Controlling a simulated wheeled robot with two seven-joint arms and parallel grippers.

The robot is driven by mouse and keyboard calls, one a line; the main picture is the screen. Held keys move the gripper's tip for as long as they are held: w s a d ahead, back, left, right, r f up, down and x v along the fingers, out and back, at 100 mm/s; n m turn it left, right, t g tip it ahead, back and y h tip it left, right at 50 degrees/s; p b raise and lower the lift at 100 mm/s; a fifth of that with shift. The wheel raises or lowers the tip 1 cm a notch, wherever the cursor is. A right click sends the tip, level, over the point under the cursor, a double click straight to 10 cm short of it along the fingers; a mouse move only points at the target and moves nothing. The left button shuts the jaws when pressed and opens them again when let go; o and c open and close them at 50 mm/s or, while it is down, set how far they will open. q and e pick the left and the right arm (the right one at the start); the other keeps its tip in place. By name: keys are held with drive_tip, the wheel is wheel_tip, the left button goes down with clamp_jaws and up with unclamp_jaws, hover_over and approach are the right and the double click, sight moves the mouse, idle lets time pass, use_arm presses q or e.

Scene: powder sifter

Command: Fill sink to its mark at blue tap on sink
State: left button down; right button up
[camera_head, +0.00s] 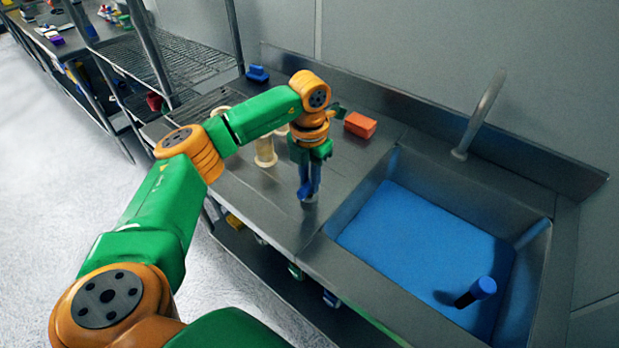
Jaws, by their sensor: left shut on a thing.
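The metal sink (535,262) is at the right, with a flat blue surface (420,235) inside, apparently blue liquid. A dark blue cylinder (480,289) sticks up from it near the front right. No fill mark can be made out. The grey spout (480,112) rises behind the basin and leans over its back edge. My left gripper (310,172) points down over the counter left of the basin. It is shut on a small upright blue piece, apparently the blue tap (309,184), with a grey base. The fingers partly hide it. My right gripper is not in view.
An orange-red block (360,125) lies behind my left gripper. Cream-coloured pieces (265,150) stand left of it, and a blue object (257,73) sits at the back of the counter. Wire shelving (170,60) is at the upper left. Small coloured items show below the counter.

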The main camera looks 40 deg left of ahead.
sight(309, 183)
use_arm(q)
drive_tip(key=shift+f, duration=0.1)
idle(0.3)
drive_tip(key=c, duration=0.8)
unclamp_jaws()
drive_tip(key=shift+r, duration=0.4)
wheel_tip(309, 183, up, 6)
drive_tip(key=shift+r+b, duration=0.2)
drive_tip(key=shift+b, duration=0.45)
